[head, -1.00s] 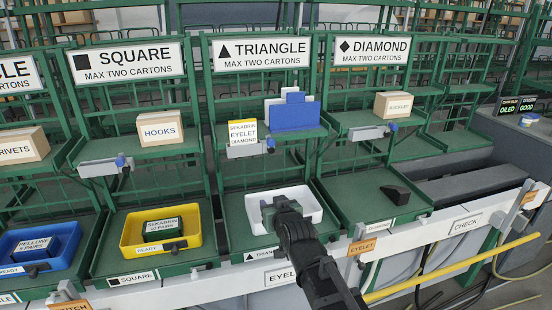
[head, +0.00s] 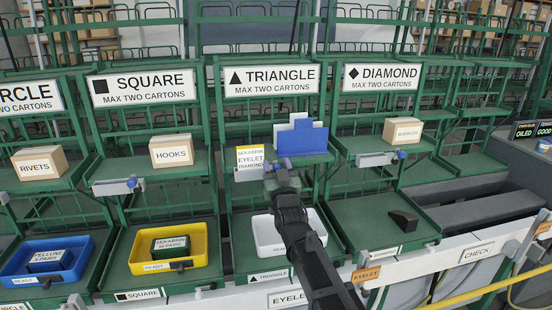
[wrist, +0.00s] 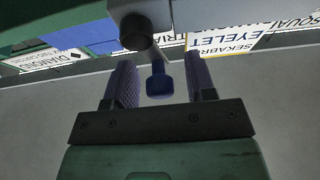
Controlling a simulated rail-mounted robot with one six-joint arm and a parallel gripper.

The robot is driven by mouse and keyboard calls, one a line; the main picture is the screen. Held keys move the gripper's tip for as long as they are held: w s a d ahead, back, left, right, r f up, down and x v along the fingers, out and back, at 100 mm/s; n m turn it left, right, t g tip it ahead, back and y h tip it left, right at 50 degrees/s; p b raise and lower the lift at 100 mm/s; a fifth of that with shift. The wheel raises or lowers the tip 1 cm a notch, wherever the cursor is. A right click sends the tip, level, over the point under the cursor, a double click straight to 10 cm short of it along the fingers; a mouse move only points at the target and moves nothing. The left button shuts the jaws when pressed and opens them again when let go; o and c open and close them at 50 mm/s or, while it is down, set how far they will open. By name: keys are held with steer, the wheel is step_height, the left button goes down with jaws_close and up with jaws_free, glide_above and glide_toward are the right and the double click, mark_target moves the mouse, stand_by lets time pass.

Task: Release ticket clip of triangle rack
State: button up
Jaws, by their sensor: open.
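The triangle rack (head: 270,80) carries a yellow-topped ticket (head: 251,158) reading SEKABRIN EYELET DIAMOND. It stands in the grey ticket clip (head: 246,174) on the shelf's front edge. My gripper (head: 281,176) is up at the clip's right end and hides its blue lever in the head view. In the wrist view my open gripper (wrist: 160,76) has the blue lever (wrist: 159,84) between its fingers, with gaps on both sides. The ticket also shows upside down in the wrist view (wrist: 220,40).
A blue holder (head: 302,139) with white cards stands on the triangle shelf. A white tray (head: 259,240) lies below, partly hidden by my arm. The square rack's clip (head: 114,187) and diamond rack's clip (head: 375,159) sit on either side. A black wedge (head: 404,220) lies at lower right.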

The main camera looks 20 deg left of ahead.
steer(key=shift+w+a+r, duration=0.2)
steer(key=shift+w+a, duration=0.05)
steer(key=shift+w, duration=0.15)
steer(key=c, duration=0.9)
steer(key=m+h, duration=0.1)
steer(key=m+t, duration=0.1)
steer(key=m, duration=0.1)
steer(key=shift+w+d+h, duration=0.15)
steer(key=shift+d+h, duration=0.25)
steer(key=shift+c, duration=0.2)
steer(key=o, duration=0.9)
steer(key=shift+o, duration=0.2)
steer(key=shift+f, duration=0.1)
